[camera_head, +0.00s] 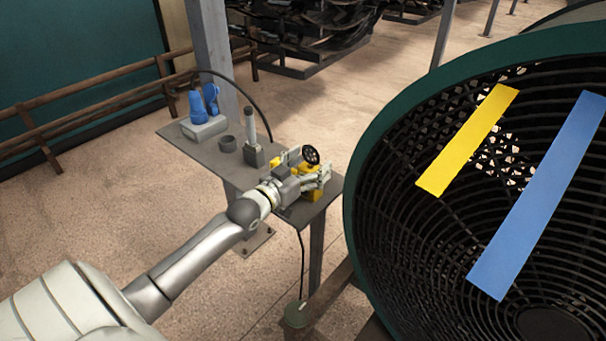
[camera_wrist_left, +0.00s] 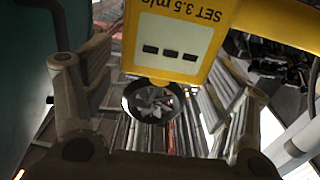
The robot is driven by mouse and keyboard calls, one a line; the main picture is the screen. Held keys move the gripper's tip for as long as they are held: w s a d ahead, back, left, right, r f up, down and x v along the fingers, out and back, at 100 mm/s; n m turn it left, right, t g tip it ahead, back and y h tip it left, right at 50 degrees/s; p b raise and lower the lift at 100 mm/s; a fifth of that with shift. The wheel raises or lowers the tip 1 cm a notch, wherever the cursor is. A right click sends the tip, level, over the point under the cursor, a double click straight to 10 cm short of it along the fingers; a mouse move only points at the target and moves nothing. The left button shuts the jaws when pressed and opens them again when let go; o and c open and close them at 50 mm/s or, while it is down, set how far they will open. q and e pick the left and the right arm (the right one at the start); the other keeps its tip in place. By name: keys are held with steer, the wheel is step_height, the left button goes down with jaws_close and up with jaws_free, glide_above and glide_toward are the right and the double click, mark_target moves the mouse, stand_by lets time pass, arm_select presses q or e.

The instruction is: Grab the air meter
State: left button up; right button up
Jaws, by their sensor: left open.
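The air meter is yellow with a round black fan wheel (camera_head: 311,155), and its yellow body (camera_head: 313,194) sits at the near right end of the grey table, partly hidden by my gripper. My left gripper (camera_head: 306,166) is at the meter, its fingers open around the upper part, just below the wheel. In the left wrist view the yellow body (camera_wrist_left: 175,45) carries an upside-down label reading "SET 3.5 m/s". The fan wheel (camera_wrist_left: 152,101) lies between the two spread fingers, with a gap visible on each side. My right gripper is not in view.
A large green-rimmed drum (camera_head: 357,190) with yellow and blue strips stands close on the right.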

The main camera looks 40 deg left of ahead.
arm_select(q)
steer(key=shift+w, duration=0.45)
steer(key=c, duration=1.6)
